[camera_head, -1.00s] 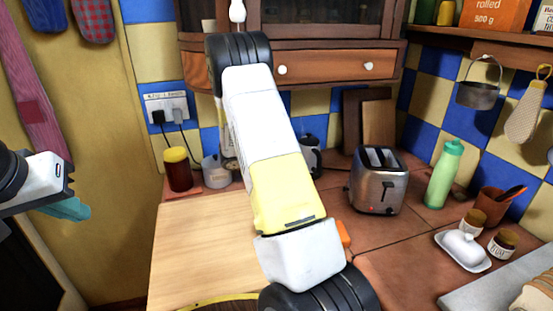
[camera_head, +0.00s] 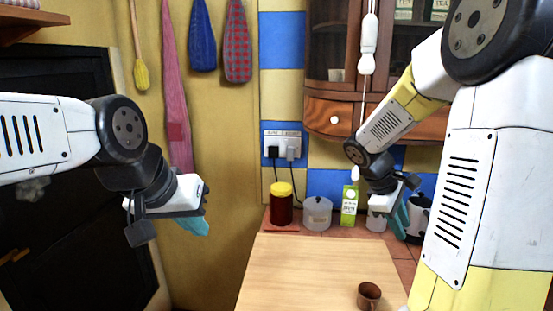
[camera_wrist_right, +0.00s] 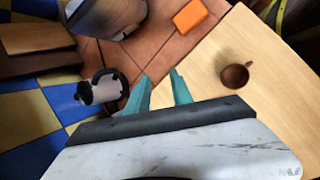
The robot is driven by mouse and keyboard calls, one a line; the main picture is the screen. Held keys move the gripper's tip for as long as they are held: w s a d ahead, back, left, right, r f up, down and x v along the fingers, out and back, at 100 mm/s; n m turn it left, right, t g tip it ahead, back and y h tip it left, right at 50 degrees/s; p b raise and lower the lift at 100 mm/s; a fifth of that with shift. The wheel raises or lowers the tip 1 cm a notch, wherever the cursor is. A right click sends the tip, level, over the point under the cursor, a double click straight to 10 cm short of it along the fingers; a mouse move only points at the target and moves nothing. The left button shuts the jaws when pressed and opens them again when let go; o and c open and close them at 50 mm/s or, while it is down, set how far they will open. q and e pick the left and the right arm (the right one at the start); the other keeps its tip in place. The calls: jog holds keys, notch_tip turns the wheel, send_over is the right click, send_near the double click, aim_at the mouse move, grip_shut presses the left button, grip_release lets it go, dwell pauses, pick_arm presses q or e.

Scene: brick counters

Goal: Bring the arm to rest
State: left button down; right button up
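My left gripper (camera_head: 193,222) hangs at the left in front of the wall; its teal fingers overlap from this side, so their gap does not show. My right arm comes in from the right, bent at the elbow. My right gripper (camera_head: 398,218) is at the back of the counter, in front of the jars and kettle. In the right wrist view its two teal fingers (camera_wrist_right: 160,86) stand apart with nothing between them. The right gripper appears clear of the counter.
A brown mug (camera_head: 369,295) stands on the wooden board (camera_head: 295,270), otherwise bare where visible. A yellow-lidded jar (camera_head: 281,208), a grey pot (camera_head: 318,214), a green carton (camera_head: 349,205) and a kettle (camera_head: 419,216) line the back. The right wrist view shows an orange block (camera_wrist_right: 190,16).

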jog(key=s+a+r+m+t+y, duration=0.2)
jog(key=s+a+r+m+y, duration=0.2)
jog(key=s+a, duration=0.3)
jog(key=s+a+r+m+t+y, duration=0.3)
jog(key=s+a+r+m+y, duration=0.1)
jog(key=a, duration=0.6)
jog(key=s+r+m, duration=0.1)
jog(key=s+r, duration=0.1)
jog(key=s, duration=0.1)
jog(key=shift+t, duration=0.3)
